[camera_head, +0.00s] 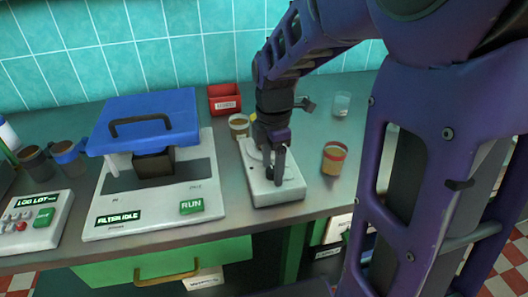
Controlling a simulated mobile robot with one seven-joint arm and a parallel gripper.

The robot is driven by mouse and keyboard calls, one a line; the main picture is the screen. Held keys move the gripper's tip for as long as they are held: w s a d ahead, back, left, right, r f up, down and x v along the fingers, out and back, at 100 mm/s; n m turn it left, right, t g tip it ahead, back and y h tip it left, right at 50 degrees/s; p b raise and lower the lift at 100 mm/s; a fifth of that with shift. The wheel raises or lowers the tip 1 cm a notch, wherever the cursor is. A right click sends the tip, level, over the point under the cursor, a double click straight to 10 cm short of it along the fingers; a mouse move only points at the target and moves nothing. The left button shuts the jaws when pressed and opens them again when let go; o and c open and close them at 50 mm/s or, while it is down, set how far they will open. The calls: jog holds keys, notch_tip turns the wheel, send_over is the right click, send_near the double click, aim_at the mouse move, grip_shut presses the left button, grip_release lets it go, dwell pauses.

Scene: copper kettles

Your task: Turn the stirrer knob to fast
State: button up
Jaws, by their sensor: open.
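The stirrer appears to be the small white box (282,193) near the front of the grey bench, right of the larger machine. A small dark knob (270,173) shows on its top, partly hidden by my gripper. My gripper (274,176) points down over the box with its fingers apart, at or around the knob. I cannot tell whether the fingers touch it. The knob's setting and any speed marks are too small or hidden to read.
A white machine with a blue lid (165,113) reads FILTER IDLE and has a green RUN button (191,206). A jar with a red band (334,159) stands close right of the box. A tan cup (239,126), red bin (224,99) and clear cup (342,104) stand behind.

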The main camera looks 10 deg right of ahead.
grip_shut()
dwell(0.3)
